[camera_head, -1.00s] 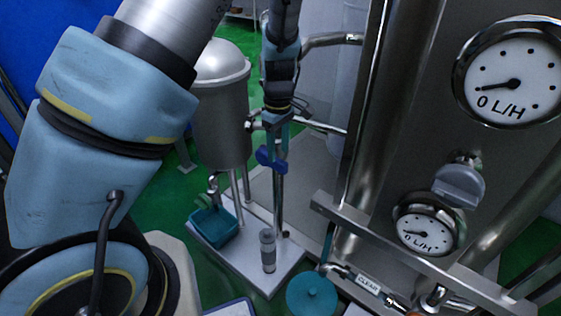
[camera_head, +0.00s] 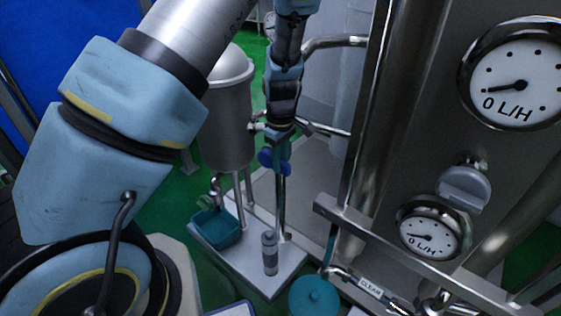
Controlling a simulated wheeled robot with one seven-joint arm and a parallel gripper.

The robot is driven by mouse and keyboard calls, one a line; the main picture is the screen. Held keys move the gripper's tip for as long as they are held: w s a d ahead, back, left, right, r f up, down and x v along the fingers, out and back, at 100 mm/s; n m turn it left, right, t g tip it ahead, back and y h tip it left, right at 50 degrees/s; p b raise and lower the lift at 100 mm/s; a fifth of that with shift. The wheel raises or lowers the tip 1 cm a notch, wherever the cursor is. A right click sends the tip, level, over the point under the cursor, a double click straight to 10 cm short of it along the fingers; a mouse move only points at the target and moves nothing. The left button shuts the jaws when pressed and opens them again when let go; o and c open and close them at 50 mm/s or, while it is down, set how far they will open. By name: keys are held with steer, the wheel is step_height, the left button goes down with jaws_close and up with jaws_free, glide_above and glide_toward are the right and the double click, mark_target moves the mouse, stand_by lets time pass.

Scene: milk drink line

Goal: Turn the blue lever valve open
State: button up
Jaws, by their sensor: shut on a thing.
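The blue lever valve (camera_head: 268,161) is on the steel piping beside the grey tank, above the white base plate. My gripper (camera_head: 283,153) reaches down from above, its fingers right at the blue lever and shut on it. The fingers hide part of the lever and the valve body, so the lever's exact angle is hard to tell.
A grey tank (camera_head: 229,115) stands left of the valve. A teal bin (camera_head: 214,228) and a small grey cylinder (camera_head: 270,252) stand on the white base plate (camera_head: 262,279). A teal round lid (camera_head: 313,295) is in front. A steel panel with gauges (camera_head: 428,234) fills the right.

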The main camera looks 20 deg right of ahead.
jaws_close()
stand_by(0.9)
